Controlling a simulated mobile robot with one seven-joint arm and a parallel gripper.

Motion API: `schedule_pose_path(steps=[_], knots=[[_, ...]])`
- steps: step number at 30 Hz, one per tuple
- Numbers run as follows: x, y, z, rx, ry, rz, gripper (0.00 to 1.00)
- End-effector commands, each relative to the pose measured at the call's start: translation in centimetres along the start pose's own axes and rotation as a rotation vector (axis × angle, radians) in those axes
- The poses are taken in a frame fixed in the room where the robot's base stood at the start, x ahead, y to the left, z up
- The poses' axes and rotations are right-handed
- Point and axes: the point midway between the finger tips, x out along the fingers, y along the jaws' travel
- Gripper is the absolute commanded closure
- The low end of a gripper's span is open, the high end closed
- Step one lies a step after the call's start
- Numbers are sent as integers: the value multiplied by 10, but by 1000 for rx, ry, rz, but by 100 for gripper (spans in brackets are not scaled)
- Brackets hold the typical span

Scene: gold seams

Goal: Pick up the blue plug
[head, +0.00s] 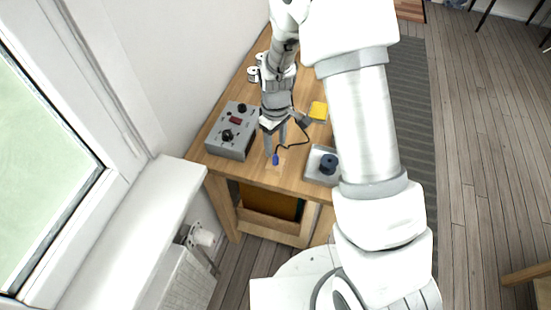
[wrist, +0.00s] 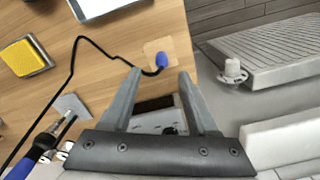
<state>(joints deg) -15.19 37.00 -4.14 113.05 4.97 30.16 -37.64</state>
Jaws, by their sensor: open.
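The blue plug (head: 275,160) lies on the wooden table near its front edge, at the end of a black cord. In the wrist view the blue plug (wrist: 162,60) rests on or against a pale square patch, beyond and between my fingertips. My gripper (head: 276,146) is open and empty, pointing down just above the plug in the head view. My gripper (wrist: 160,75) shows both fingers apart in the wrist view, with nothing between them. The black cord (wrist: 73,62) loops away to the left. I cannot tell the exact height of the fingers above the plug.
A grey control box (head: 232,132) with knobs stands left of my gripper. A grey tray (head: 316,178) with a dark round piece stands to the right. A yellow sponge-like block (head: 318,111) lies farther back. A window sill and radiator (wrist: 275,62) are beyond the table edge.

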Motion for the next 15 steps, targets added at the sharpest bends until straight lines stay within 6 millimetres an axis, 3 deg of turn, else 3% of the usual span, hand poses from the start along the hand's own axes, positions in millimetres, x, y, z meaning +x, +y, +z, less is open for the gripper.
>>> schedule_pose_path(steps=[8,15], knots=[[17,0,1,-1,-1,-1,41],[47,-3,3,1,-2,-1,41]])
